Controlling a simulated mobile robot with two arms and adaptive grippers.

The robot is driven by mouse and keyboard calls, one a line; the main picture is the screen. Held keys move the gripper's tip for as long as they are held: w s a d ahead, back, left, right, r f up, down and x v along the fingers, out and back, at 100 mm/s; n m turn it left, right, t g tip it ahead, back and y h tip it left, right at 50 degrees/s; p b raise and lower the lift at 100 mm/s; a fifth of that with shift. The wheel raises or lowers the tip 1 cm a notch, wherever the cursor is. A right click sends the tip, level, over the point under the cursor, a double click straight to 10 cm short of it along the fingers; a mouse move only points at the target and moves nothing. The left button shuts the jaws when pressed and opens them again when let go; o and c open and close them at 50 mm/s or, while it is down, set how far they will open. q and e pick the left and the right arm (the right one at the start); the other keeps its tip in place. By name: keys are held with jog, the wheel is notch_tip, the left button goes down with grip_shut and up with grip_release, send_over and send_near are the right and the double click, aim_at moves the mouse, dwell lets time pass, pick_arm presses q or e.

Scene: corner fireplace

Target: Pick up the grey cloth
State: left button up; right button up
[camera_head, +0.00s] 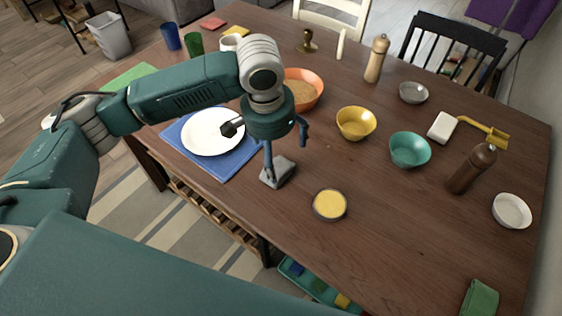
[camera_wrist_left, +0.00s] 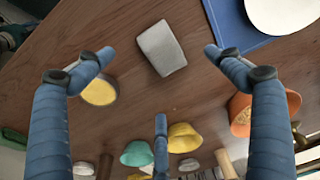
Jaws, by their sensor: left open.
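The grey cloth (camera_head: 281,170) is a small folded piece lying on the brown wooden table, just right of the blue mat. In the left wrist view the cloth (camera_wrist_left: 161,48) appears as a grey block between the two front fingertips, with bare table around it. My left gripper (camera_head: 286,158) hangs over the cloth with its fingers spread, open and empty. One finger overlaps the cloth in the head view; whether it touches cannot be told. In the left wrist view the gripper (camera_wrist_left: 158,56) shows its blue fingers wide apart. My right gripper is not in view.
A white plate (camera_head: 212,132) on a blue mat (camera_head: 238,160) lies left of the cloth. A yellow-filled bowl (camera_head: 330,204) stands close on its right. An orange bowl (camera_head: 313,96), yellow bowl (camera_head: 356,123) and teal bowl (camera_head: 410,149) stand farther back. The table's front edge is near.

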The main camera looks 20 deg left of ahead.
aim_at(282, 169)
pick_arm(q)
notch_tip(282, 169, down, 3)
jog(key=shift+s+d, duration=0.1)
jog(key=shift+d, duration=0.05)
jog(key=shift+f, duration=0.35)
jog(key=f, duration=0.3)
jog(key=w+f, duration=0.1)
jog(key=shift+w+d+f, duration=0.1)
jog(key=shift+d+f, duration=0.15)
jog(key=shift+f, duration=0.1)
jog(key=shift+c, duration=1.3)
jog(key=c, duration=0.9)
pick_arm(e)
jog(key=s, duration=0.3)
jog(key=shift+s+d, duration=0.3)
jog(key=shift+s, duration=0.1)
